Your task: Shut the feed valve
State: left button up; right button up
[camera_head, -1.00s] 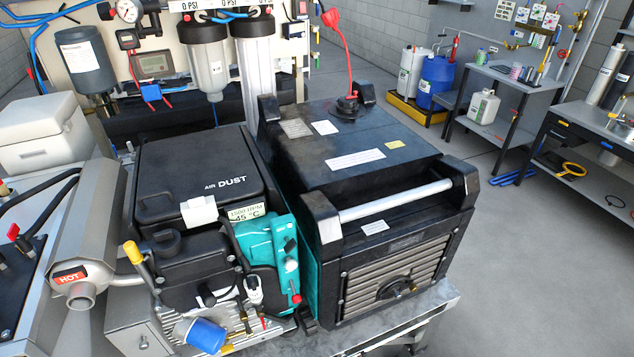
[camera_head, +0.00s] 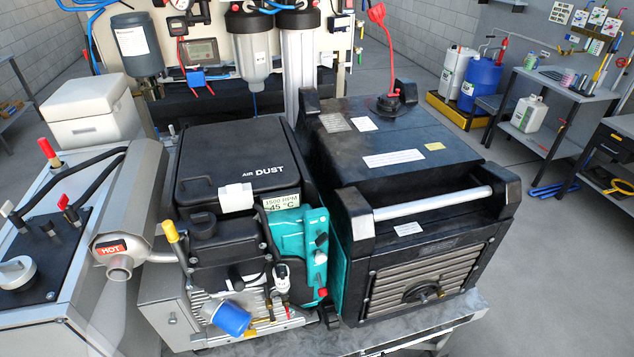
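Neither of my grippers is in view. I cannot tell which part, if any, is the feed valve. A red-handled lever (camera_head: 50,153) stands at the back of the grey cabinet on the left. Clear and grey filter housings (camera_head: 252,50) hang on the pale panel at the back, whose upper part is cut off by the frame's top edge.
An engine unit (camera_head: 235,165) with a muffler marked HOT (camera_head: 135,205) and a black generator-like box (camera_head: 400,180) fill the middle on a metal stand. A blue drum (camera_head: 481,82) and benches stand at the right.

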aim_at(62, 203)
jog(key=k+l, duration=0.1)
jog(key=k+u, duration=0.1)
jog(key=u, duration=1.25)
